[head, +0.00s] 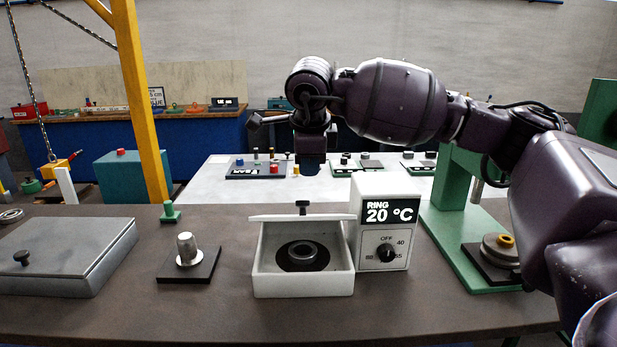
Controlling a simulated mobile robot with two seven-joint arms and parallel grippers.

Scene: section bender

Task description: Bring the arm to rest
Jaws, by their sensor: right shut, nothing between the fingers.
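My right arm (400,100) comes in from the right and reaches across the upper middle of the head view. Its wrist bends down, and my right gripper (312,166) points downward, shut and empty. It appears above and behind the white heater box (303,284), apart from it in the picture. My left gripper is not in view.
The heater box holds a dark ring (303,255); its controller (383,228) reads 20 °C. A metal peg on a black base (187,252), a grey lidded box (60,258) and a green press (455,215) share the bench. A yellow post (140,100) stands left.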

